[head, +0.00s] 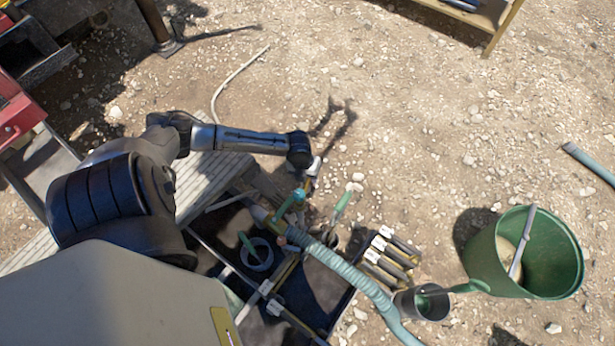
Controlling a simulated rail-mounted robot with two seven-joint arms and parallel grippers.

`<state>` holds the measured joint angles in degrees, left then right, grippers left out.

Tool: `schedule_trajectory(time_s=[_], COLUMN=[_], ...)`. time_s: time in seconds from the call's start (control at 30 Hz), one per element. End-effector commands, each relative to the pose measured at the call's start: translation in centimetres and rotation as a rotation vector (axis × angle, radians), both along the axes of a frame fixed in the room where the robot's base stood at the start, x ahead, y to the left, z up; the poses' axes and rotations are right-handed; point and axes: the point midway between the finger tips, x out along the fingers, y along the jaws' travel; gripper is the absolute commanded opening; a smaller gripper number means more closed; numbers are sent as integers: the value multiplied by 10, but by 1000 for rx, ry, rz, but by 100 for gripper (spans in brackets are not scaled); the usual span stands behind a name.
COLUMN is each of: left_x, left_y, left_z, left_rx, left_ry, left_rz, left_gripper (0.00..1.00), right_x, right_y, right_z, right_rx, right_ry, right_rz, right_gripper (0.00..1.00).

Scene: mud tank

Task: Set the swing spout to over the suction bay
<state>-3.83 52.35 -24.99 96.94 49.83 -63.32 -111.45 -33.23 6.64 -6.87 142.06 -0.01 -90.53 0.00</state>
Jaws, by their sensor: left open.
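The mud tank (205,243) is a dark, divided box at the lower middle, with pale divider bars and clamps. A teal fitting (291,203), which looks like the swing spout's handle, stands at its far edge beside the end of a ribbed hose. A short yellowish pipe piece (259,213) shows just left of it. I cannot tell which compartment is the suction bay. My left gripper (308,187) points down just above and right of the teal fitting. It is open; its fingers are small, and contact with the fitting is unclear. My right gripper is out of view.
A ribbed blue-green hose (345,272) crosses the tank's right side. A green-handled tool (341,207), several dark-handled tools (391,254) and a dark cup (423,304) stand to the right. A green bucket (553,250) stands farther right. Gravel beyond is mostly free.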

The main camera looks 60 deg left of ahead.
Motion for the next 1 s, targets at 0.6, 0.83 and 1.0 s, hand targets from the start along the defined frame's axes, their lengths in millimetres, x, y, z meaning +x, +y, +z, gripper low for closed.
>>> schedule_trajectory(time_s=[0.6, 0.83, 1.0], left_x=[1, 1, 1], left_y=[-1, -1, -1], left_z=[-7, -7, -7], left_rx=[1, 1, 0], left_ry=[-1, -1, 0], left_rz=[0, 0, 0], left_gripper=[30, 8, 0], right_x=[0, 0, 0], right_y=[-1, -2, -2], right_z=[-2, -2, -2], right_rx=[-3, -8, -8], right_ry=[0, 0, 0], right_rz=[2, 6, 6], right_gripper=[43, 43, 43])
